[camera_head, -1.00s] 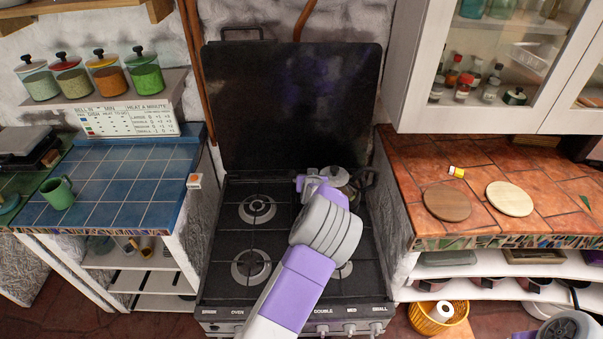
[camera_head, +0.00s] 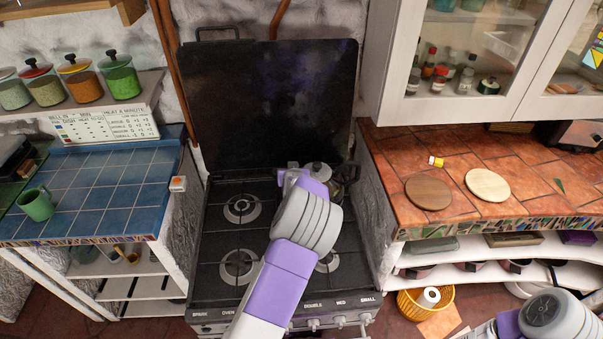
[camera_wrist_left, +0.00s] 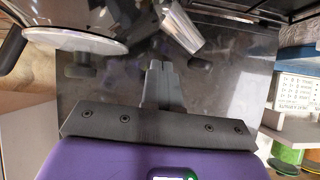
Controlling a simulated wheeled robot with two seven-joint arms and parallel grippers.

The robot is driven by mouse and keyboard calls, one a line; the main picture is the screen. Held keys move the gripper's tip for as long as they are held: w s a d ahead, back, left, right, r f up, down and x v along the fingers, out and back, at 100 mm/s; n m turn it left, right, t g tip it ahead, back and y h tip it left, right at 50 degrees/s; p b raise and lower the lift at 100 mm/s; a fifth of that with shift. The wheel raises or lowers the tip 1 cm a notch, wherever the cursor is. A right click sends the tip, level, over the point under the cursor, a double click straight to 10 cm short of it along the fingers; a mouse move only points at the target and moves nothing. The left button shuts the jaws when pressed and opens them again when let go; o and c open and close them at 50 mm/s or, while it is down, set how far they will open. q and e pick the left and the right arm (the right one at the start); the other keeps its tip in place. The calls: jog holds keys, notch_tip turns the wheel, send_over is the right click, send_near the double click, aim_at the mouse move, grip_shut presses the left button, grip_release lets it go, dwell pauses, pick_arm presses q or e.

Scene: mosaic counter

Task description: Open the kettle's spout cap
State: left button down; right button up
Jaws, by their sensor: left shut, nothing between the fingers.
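The kettle (camera_head: 320,170) stands on the back right part of the black stove, partly hidden behind my left wrist in the head view. In the left wrist view, its shiny body (camera_wrist_left: 75,40) is at the upper left and its metallic spout (camera_wrist_left: 182,28) points down toward my fingers. My left gripper (camera_wrist_left: 163,82) is shut and empty, apart from the spout and just below it in that view. I cannot make out whether the spout cap is open or shut. My right gripper is out of view; only part of my right arm shows at the lower right.
The stove's raised black lid (camera_head: 268,105) stands behind the kettle. A blue-tiled counter (camera_head: 105,190) with a green mug (camera_head: 37,205) is on the left. An orange-tiled counter (camera_head: 390,160) with two round boards is on the right. The left burners are clear.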

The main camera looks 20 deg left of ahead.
pick_arm(q)
jog(key=shift+w+d+r+p, duration=0.1)
jog(key=shift+d+r+p, duration=0.2)
jog(key=shift+r, duration=0.25)
jog(key=shift+d+r+p, duration=0.2)
jog(key=shift+r+p, duration=0.05)
jog(key=shift+r, duration=0.25)
jog(key=s+d+r, duration=0.4)
jog(key=s+d, duration=0.2)
jog(key=shift+d+r, duration=0.25)
jog(key=shift+d, duration=0.05)
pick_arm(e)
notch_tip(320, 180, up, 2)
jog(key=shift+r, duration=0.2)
